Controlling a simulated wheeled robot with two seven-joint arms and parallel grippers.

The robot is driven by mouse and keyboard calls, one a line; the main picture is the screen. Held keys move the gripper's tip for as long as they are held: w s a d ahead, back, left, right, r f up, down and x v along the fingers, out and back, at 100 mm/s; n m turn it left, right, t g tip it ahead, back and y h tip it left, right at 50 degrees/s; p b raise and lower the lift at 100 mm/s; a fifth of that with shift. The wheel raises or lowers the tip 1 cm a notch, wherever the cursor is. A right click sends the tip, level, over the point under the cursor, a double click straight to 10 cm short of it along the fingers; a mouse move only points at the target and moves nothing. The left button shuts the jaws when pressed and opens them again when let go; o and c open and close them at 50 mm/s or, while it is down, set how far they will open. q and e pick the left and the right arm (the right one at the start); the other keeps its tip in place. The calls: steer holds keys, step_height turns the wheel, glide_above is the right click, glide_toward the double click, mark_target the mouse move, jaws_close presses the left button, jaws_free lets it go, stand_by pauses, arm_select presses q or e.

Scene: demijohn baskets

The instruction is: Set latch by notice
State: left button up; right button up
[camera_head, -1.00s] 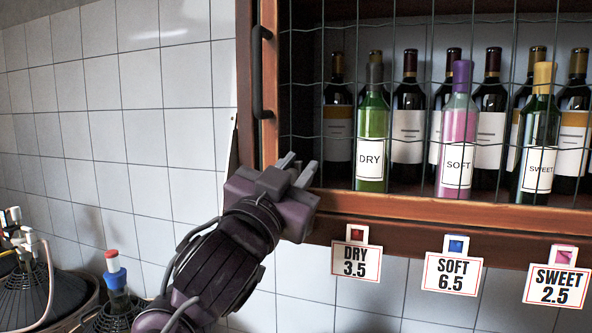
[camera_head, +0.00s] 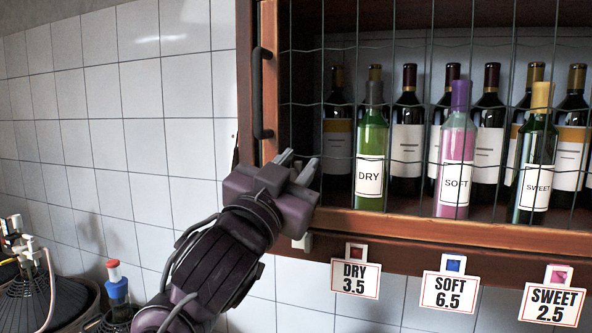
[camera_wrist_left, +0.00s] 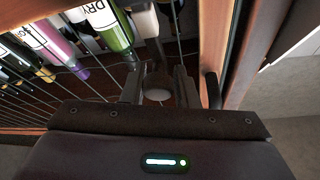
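My left gripper (camera_head: 297,166) is at the lower left corner of the wooden cabinet's mesh door (camera_head: 400,104), just below the dark door handle (camera_head: 262,95). Its two fingers stand apart. In the left wrist view the fingers (camera_wrist_left: 161,88) also stand apart, with a pale round thing (camera_wrist_left: 157,95) showing between them; I cannot tell whether they touch it. The dark handle (camera_wrist_left: 212,90) is just right of them. A small pale piece (camera_head: 302,243) shows under the cabinet edge. I cannot make out a latch for certain. My right gripper is not in view.
Behind the mesh stand bottles labelled DRY (camera_head: 370,180), SOFT (camera_head: 455,178) and SWEET (camera_head: 536,182), with several dark bottles behind. Tags DRY 3.5 (camera_head: 355,280), SOFT 6.5 (camera_head: 449,292) and SWEET 2.5 (camera_head: 552,305) hang below. Demijohns (camera_head: 26,290) stand at lower left; tiled wall behind.

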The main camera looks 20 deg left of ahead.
arm_select(q)
steer(key=o, duration=0.3)
steer(key=shift+s+f, duration=0.25)
steer(key=shift+s, duration=0.05)
steer(key=b+v, duration=0.3)
steer(key=v, duration=0.4)
steer(key=shift+r, duration=0.15)
steer(key=shift+s+a, duration=0.1)
